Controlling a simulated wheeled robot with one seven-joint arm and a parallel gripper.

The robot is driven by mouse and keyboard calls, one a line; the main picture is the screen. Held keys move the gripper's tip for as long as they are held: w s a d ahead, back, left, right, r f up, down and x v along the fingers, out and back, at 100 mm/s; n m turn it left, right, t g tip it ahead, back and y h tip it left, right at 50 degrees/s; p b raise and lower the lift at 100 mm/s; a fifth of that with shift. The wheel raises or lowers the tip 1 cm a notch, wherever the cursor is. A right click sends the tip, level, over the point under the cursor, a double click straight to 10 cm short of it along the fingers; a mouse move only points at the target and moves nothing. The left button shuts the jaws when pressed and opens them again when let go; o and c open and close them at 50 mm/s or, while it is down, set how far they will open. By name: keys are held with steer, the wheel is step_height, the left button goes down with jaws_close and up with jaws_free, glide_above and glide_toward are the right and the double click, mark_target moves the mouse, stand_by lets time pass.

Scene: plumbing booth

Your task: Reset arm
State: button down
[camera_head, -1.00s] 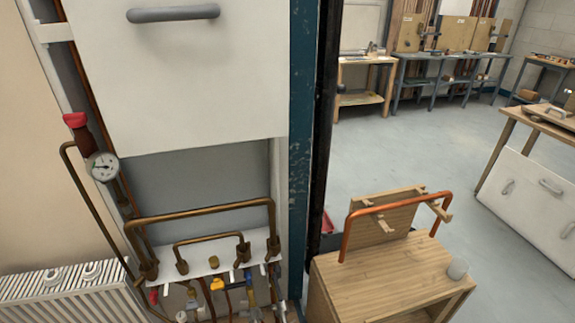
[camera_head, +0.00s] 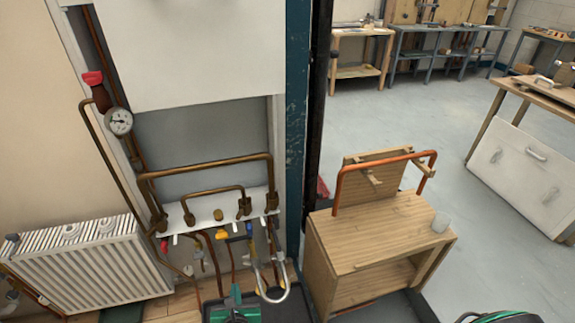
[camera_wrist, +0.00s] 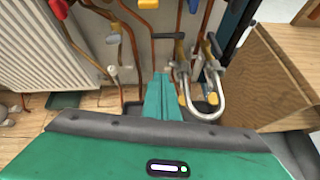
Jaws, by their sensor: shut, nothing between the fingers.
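My gripper shows in the wrist view (camera_wrist: 163,95) as two green fingers pressed together, with nothing between them. It points toward the floor area below the pipes. In the head view, green parts of my arm (camera_head: 236,314) show at the bottom edge, in front of the pipe booth. A silver U-shaped pipe (camera_wrist: 208,112) hangs just right of the fingers in the wrist view and appears apart from them. It also shows in the head view (camera_head: 275,297). The fingertips are hard to make out in the head view.
A white radiator (camera_head: 90,268) stands at the left. Copper pipes and valves (camera_head: 215,205) fill the middle. Open grey floor (camera_head: 400,120) lies beyond.

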steer(key=w+d+r+m+g+h, duration=0.1)
steer(key=w+d+r+m+h, duration=0.2)
steer(key=w+d+r+m, duration=0.4)
steer(key=w+d+r+m+g+h, duration=0.25)
steer(key=d+r+m, duration=0.2)
steer(key=d, duration=0.45)
steer(key=w+d+r+m+h, duration=0.2)
steer(key=w+d+r+m, duration=0.35)
steer(key=d, duration=0.25)
steer(key=d+r+m+g, duration=0.3)
steer(key=d+r+m, duration=0.3)
steer(key=d, duration=0.4)
steer(key=s+d+r+m+g, duration=0.2)
steer(key=s+d+r+m, duration=0.3)
steer(key=d, duration=0.3)
steer(key=s+d+r+m+g, duration=0.2)
steer(key=s+d+r+m, duration=0.25)
steer(key=d, duration=0.45)
steer(key=s+d+r+m+y, duration=0.2)
steer(key=s+d+r+m, duration=0.1)
steer(key=s, duration=0.7)
steer(key=s+d+r+m+y, duration=0.2)
steer(key=s+r+m, duration=0.3)
steer(key=s+m, duration=0.3)
steer(key=shift+s+d+r+g+y, duration=0.45)
steer(key=shift+s+y, duration=0.1)
steer(key=shift+s, duration=0.5)
